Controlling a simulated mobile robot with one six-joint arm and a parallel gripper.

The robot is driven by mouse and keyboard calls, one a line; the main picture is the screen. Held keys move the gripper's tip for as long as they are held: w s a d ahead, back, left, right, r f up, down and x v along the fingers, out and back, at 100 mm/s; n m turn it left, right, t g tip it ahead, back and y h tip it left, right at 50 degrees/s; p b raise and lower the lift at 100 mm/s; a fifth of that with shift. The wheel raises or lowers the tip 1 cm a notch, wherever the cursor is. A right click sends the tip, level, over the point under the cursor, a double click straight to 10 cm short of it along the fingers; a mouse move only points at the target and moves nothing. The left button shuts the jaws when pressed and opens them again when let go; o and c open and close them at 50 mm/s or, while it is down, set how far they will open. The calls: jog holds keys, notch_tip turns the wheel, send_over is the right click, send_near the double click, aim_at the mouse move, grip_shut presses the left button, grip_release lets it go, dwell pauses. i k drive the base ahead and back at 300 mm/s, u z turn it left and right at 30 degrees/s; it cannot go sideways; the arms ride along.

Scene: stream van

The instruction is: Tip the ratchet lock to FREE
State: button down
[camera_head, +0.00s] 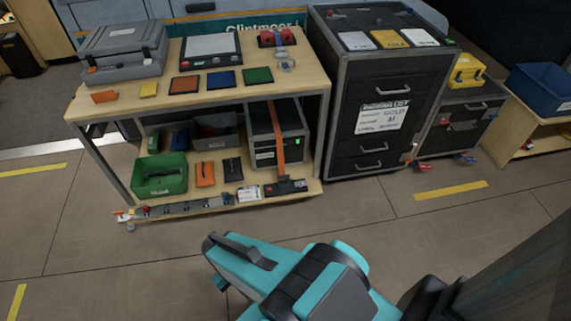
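I cannot read any FREE mark or make out a lock lever at this size. On the lower shelf, an orange strap (278,140) runs over a black case (264,156) and down its front. A dark block with small red parts (285,187) sits at the strap's lower end, at the shelf's front edge. My teal and black arm shows at the bottom centre. Its dark end (218,262) is over bare floor, apart from the table; its fingers are not clear.
A wooden two-level table (200,92) holds a grey toolbox (121,52) and coloured mats. A green bin (159,175) and a long dark strip (180,208) are on the lower shelf. A black drawer cabinet (374,120) stands right of it. The floor in front is clear.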

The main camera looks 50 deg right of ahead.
aim_at(302, 183)
jog(key=u, duration=1)
jog(key=k, duration=0.65)
jog(key=z, duration=0.6)
jog(key=i, duration=1)
jog(key=u, duration=0.1)
